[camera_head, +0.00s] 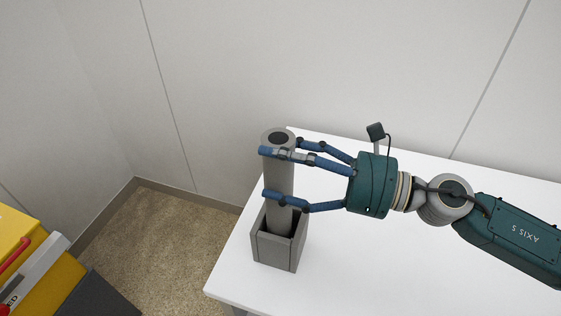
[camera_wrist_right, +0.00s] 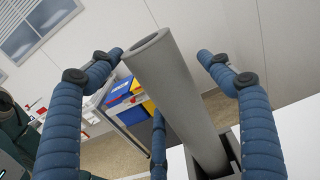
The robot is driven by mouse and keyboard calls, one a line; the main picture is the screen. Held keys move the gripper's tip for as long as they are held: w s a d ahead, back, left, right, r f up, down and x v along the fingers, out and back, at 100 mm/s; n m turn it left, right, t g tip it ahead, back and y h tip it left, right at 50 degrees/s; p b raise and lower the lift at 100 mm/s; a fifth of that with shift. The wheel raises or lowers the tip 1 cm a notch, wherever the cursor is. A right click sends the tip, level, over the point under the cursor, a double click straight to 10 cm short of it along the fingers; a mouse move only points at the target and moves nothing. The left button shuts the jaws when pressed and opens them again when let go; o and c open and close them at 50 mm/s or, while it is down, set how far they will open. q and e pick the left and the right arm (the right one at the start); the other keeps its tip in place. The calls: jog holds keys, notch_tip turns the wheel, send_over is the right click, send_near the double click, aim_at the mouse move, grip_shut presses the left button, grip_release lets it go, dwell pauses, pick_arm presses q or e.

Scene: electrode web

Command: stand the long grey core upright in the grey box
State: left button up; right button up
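The long grey core (camera_head: 281,178) is a hollow tube standing about upright, with its lower end inside the grey box (camera_head: 275,251). The box is square and open-topped, near the left end of the white table; its base is hidden by its walls. In the right wrist view the core (camera_wrist_right: 178,100) rises from the box (camera_wrist_right: 229,158) with its open top towards the camera. My right gripper (camera_head: 272,173) comes from the right, its blue fingers around the upper core. In the right wrist view, gaps show between side fingers and core, so it looks open. My left gripper is not in view.
The white table (camera_head: 345,275) is clear to the right of the box, under my right arm. Its left edge is close to the box. Beyond it are carpet (camera_head: 150,240) and a pale wall (camera_head: 230,70). Yellow bins (camera_head: 20,235) stand at the lower left.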

jog(key=shift+s+d+f, duration=0.15)
jog(key=shift+d, duration=0.45)
jog(key=v, duration=1)
jog(key=shift+s+d+r, duration=0.2)
jog(key=shift+d+r, duration=0.05)
jog(key=shift+d, duration=0.1)
